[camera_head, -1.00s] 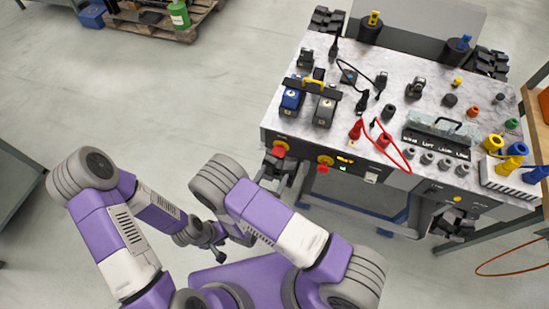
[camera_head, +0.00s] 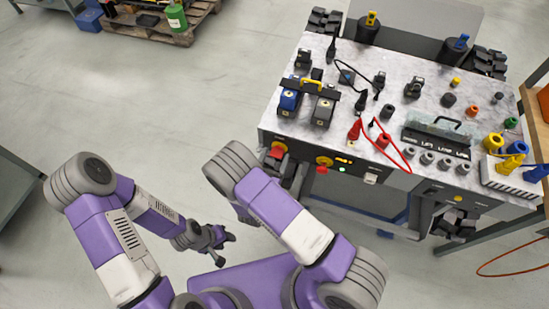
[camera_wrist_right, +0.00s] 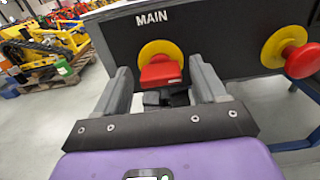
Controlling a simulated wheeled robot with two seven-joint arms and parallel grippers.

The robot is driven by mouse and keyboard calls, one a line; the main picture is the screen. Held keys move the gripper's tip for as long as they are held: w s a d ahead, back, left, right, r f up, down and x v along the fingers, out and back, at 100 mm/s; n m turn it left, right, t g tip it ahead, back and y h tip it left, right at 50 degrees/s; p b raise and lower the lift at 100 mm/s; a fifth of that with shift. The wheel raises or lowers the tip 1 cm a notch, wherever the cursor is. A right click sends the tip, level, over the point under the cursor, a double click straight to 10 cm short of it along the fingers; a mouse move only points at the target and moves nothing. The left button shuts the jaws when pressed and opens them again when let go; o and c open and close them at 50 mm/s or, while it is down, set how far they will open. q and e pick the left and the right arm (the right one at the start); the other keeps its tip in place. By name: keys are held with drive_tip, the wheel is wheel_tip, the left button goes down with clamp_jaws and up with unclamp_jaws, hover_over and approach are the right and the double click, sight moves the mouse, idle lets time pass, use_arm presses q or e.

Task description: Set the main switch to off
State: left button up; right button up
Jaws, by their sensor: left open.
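The main switch (camera_head: 277,151) is a red handle on a yellow round plate at the left end of the carrier's front panel. In the right wrist view the main switch (camera_wrist_right: 160,70) sits under the label MAIN, its red handle looking like a broad block. My right gripper (camera_wrist_right: 161,75) is open, with one finger on each side of the handle and visible gaps; I cannot tell whether either finger touches it. My left gripper (camera_head: 222,237) is open and empty, low over the floor away from the carrier.
A red mushroom button (camera_head: 325,162) on yellow is just right of the switch; it also shows in the wrist view (camera_wrist_right: 296,60). A green light (camera_head: 342,170) glows beside it. The carrier's marble top (camera_head: 395,100) holds cables, plugs and blocks.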

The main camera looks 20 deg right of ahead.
drive_tip(key=c, duration=0.9)
drive_tip(key=shift+n, duration=0.3)
drive_tip(key=n+p, duration=0.1)
drive_tip(key=n, duration=0.2)
drive_tip(key=shift+a+n, duration=0.1)
drive_tip(key=shift+n, duration=0.3)
drive_tip(key=n+p, duration=0.2)
drive_tip(key=n, duration=0.2)
drive_tip(key=shift+n, duration=0.3)
drive_tip(key=shift+f+n+p, duration=0.15)
drive_tip(key=shift+n+p, duration=0.3)
drive_tip(key=shift+n, duration=1.75)
drive_tip(key=shift+f+n+p, duration=0.15)
drive_tip(key=shift+n+p, duration=0.25)
drive_tip(key=shift+n, duration=1.8)
